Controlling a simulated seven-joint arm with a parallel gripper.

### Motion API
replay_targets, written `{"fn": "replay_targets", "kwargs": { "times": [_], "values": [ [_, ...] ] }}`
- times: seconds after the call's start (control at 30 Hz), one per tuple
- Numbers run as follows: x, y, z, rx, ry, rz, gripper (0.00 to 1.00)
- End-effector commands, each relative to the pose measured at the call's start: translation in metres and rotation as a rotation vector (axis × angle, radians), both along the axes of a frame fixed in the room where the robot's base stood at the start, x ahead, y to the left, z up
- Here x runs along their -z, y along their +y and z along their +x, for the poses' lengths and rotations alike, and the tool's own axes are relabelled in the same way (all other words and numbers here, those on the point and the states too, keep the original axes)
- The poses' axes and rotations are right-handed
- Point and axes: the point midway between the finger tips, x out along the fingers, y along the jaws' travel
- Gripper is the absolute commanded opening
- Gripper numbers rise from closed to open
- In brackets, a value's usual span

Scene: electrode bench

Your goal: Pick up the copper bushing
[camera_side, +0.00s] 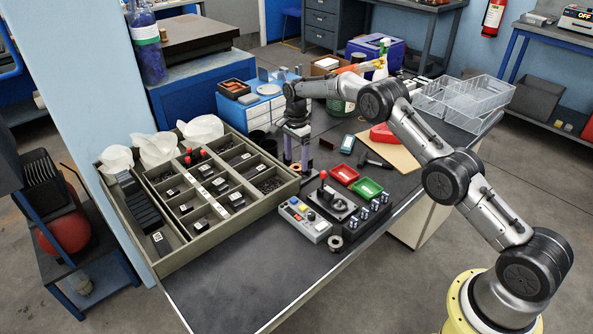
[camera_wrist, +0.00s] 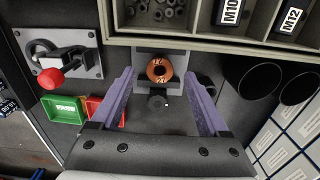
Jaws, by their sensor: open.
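The copper bushing (camera_wrist: 159,70) is a copper-coloured ring with dark lettering and a dark centre hole. In the wrist view it sits on a small grey plate, just below the edge of the compartment tray. My gripper (camera_wrist: 159,80) is open, its two purple fingers to the left and right of the bushing with a gap on each side. In the side view my gripper (camera_side: 297,164) points down over the bench beside the tray, and the bushing shows only as a small orange spot (camera_side: 296,168) between the fingers.
The compartment tray (camera_side: 222,222) stands left of my gripper. A red-knobbed lever (camera_wrist: 52,75), a green bin (camera_wrist: 62,110) and a red bin (camera_side: 344,174) are near. Black cups (camera_wrist: 252,80) stand on the right in the wrist view. The bench front (camera_side: 235,275) is clear.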

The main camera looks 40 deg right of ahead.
Motion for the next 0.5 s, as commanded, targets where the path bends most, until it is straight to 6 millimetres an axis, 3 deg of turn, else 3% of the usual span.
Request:
{"fn": "replay_targets", "kwargs": {
  "times": [0.2, 0.47, 0.5],
  "values": [
    [0.026, 0.000, -0.001, 0.000, 0.000, 0.000, 0.78],
    [0.028, 0.000, 0.000, 0.000, -0.001, 0.000, 0.78],
    [0.028, 0.000, 0.000, 0.000, -0.001, 0.000, 0.75]
  ]
}}
